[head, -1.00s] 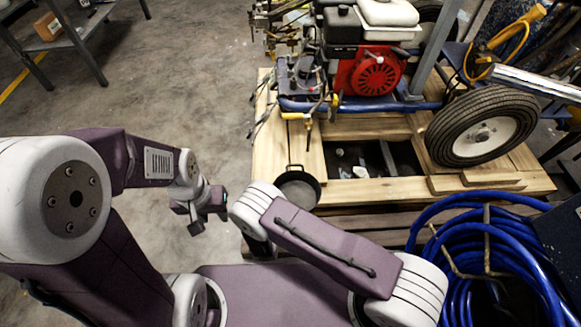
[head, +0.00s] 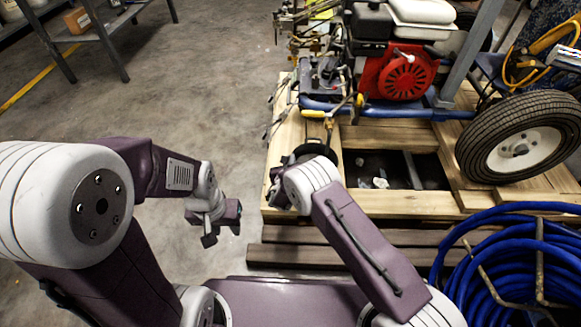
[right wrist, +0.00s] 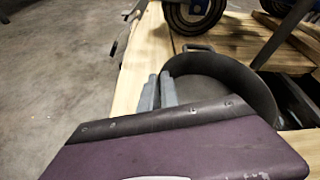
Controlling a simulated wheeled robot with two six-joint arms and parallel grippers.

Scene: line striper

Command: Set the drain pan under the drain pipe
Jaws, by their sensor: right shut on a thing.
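The drain pan is a dark round pan (head: 316,150) with a small handle. It is over the wooden pallet's left part, just in front of the machine, partly hidden by my right arm. In the right wrist view the pan (right wrist: 235,92) fills the middle right. My right gripper (right wrist: 158,90) is shut on its near-left rim; it also shows in the head view (head: 276,190). I cannot tell whether the pan touches the boards. A thin yellowish pipe (head: 329,124) hangs from the machine above the pan, possibly the drain pipe. My left gripper (head: 224,224) is away to the left, its opening unclear.
The line striper with its red engine (head: 400,75) and large wheel (head: 522,147) stands on the pallet (head: 395,204). An opening between the boards (head: 405,170) lies right of the pan. A coiled blue hose (head: 510,262) is at the lower right.

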